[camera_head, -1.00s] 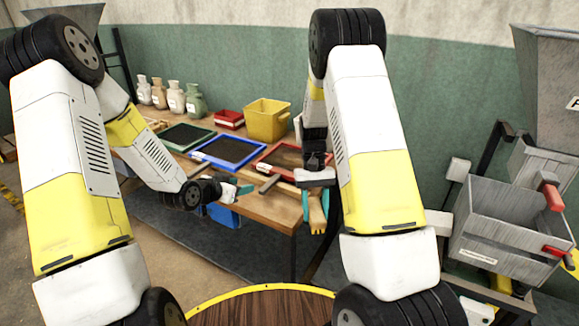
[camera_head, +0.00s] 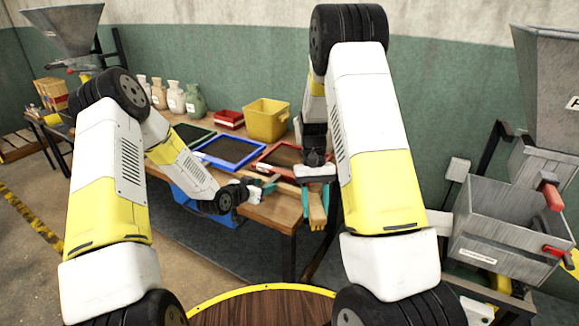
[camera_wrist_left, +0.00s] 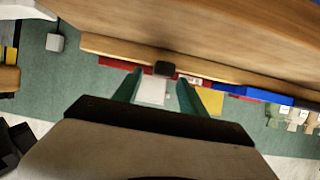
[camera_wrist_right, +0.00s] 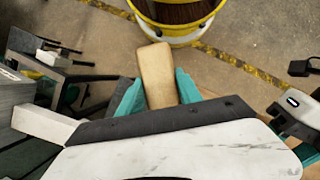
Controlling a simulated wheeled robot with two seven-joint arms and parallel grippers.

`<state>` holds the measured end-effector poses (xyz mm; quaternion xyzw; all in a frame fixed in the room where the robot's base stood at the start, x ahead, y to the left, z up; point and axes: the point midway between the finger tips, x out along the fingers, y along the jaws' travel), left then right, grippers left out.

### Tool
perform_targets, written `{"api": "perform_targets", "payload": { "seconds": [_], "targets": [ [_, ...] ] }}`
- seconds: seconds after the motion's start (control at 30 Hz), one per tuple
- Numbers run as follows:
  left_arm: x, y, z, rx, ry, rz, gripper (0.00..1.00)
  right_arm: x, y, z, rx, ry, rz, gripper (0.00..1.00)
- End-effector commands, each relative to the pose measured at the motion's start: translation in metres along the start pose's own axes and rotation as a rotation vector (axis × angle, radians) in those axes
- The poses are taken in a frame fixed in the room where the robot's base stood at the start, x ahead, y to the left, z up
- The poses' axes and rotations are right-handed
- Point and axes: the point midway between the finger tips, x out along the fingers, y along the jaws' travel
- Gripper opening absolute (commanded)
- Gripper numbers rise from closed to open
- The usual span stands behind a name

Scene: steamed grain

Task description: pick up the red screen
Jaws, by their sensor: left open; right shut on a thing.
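The red screen (camera_head: 268,158) lies on the table at its right end, a red frame around dark mesh. It is partly hidden by my right arm. My right gripper (camera_head: 318,205) is shut on this bar, which also shows in the right wrist view (camera_wrist_right: 157,75). My left gripper (camera_head: 267,183) is open at the screen's near left. In the left wrist view, a dark handle end (camera_wrist_left: 165,68) shows between its fingertips.
The blue screen (camera_head: 200,154) and green screen (camera_head: 176,137) lie to the left on the table. A yellow bin (camera_head: 267,121), a red tray (camera_head: 229,117) and several jars (camera_head: 194,101) stand behind. A grey metal box (camera_head: 500,225) stands at the right.

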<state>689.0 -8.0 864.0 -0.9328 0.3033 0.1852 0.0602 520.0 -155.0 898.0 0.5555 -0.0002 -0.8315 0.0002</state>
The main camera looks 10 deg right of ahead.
Motion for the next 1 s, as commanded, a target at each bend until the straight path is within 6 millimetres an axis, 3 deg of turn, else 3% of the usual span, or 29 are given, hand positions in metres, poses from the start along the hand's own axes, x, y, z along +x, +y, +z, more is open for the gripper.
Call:
{"api": "perform_targets", "payload": {
  "seconds": [0.2,0.43,0.7,1.0],
  "targets": [
    [0.024,0.001,0.0,0.0,0.0,0.0,0.49,0.0,0.0,0.0,0.0,0.0,0.0,0.0],
    [0.025,0.0,0.0,0.0,-0.001,0.0,0.49,0.0,0.0,0.0,0.0,0.0,0.0,0.0],
    [0.025,0.0,0.0,0.0,-0.001,-0.001,0.0,0.0,0.0,0.0,0.0,0.0,0.0,0.0],
    [0.025,0.0,0.0,0.0,-0.001,-0.001,0.0,0.0,0.0,0.0,0.0,0.0,0.0,0.0]
  ]
}}
